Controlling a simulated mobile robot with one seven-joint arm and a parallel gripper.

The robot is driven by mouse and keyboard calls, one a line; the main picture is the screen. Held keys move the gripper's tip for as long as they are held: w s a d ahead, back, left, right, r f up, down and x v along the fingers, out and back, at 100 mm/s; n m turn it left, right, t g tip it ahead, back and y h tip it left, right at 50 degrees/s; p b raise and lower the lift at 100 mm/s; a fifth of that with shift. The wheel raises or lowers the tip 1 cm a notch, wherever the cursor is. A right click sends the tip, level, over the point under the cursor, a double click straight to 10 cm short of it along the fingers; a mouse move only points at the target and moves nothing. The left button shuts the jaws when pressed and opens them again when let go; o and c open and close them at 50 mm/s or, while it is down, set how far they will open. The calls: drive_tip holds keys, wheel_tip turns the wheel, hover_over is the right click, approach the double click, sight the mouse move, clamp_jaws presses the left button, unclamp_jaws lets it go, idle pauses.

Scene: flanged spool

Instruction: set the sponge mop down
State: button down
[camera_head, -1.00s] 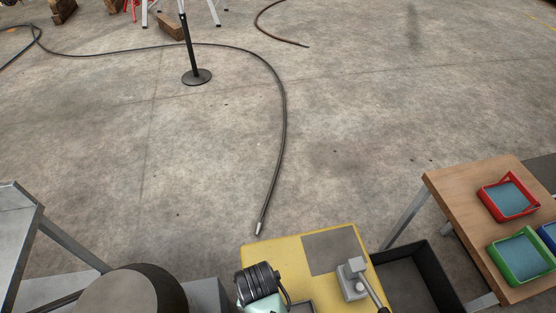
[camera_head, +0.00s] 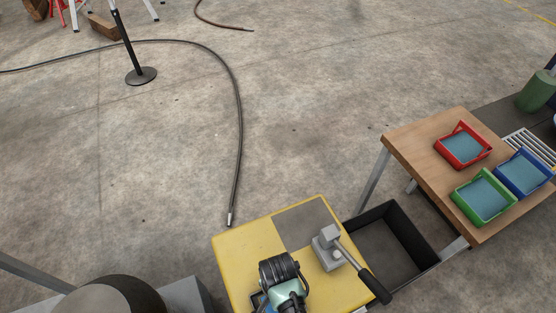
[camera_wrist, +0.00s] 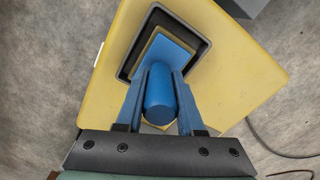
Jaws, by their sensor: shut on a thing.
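My gripper (camera_wrist: 162,78) is shut on the sponge mop's blue round handle (camera_wrist: 160,94), one blue finger on each side. Below the handle are the mop's blue plate (camera_wrist: 172,54) and a thin edge of yellow sponge. They show inside the outline of a black-rimmed tray (camera_wrist: 205,46) on the yellow tabletop (camera_wrist: 245,80). I cannot tell whether the sponge touches the tray floor. In the head view my gripper (camera_head: 268,300) is low over the yellow table (camera_head: 240,244) and hides the mop.
A grey lever device (camera_head: 328,246) with a black grip stands right of my gripper. A black open bin (camera_head: 405,228) lies beyond the table's right side. A wooden table (camera_head: 415,150) holds red, green and blue trays. A black hose (camera_head: 240,130) lies on the floor.

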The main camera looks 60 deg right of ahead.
drive_tip(key=shift+f, duration=0.3)
drive_tip(key=shift+f, duration=0.15)
drive_tip(key=c, duration=0.5)
unclamp_jaws()
wheel_tip(320, 180, up, 12)
drive_tip(key=shift+r+p, duration=0.2)
drive_tip(key=shift+p, duration=0.5)
drive_tip(key=shift+w, duration=0.1)
